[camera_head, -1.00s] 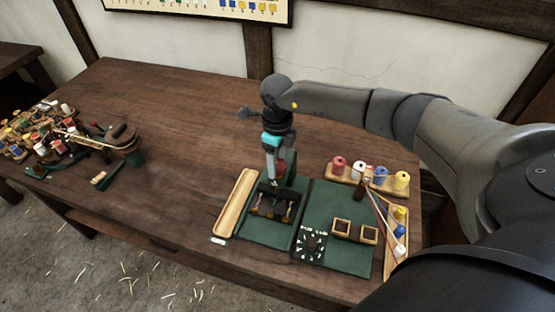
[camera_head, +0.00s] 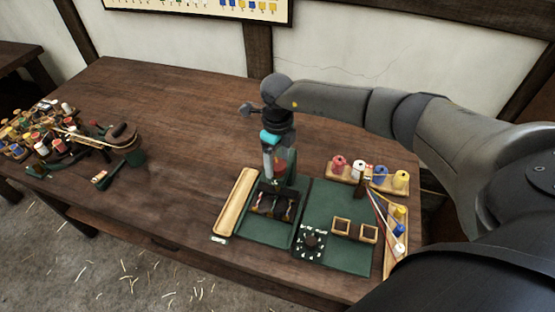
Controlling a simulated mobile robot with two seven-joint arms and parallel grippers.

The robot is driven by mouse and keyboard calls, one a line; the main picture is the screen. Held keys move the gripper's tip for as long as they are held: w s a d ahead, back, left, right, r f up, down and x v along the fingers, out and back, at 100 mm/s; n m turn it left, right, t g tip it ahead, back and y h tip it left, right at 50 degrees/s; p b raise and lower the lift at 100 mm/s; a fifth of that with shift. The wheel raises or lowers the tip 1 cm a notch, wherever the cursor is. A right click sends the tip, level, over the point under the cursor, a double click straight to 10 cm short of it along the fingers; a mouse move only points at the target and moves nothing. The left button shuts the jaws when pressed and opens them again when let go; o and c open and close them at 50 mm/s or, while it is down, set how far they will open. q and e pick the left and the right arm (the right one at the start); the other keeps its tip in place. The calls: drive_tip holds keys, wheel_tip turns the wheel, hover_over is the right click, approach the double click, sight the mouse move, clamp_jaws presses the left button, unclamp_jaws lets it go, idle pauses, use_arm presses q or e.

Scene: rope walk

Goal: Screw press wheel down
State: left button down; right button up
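My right gripper (camera_head: 269,176) comes in from the right and points straight down over the left green mat (camera_head: 258,234). Its fingers are at a small reddish part (camera_head: 289,164), which may be the press wheel and is partly hidden behind them. A dark press-like fixture (camera_head: 268,210) with coloured strands in it sits on the mat just in front of the fingertips. I cannot tell whether the fingers are closed on the wheel. My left gripper is out of view.
A wooden trough (camera_head: 236,204) lies left of the mat. Clutter fills the table's far left.

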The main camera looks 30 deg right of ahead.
sight(277, 164)
drive_tip(key=shift+o, duration=0.9)
wheel_tip(277, 164, up, 15)
idle(0.4)
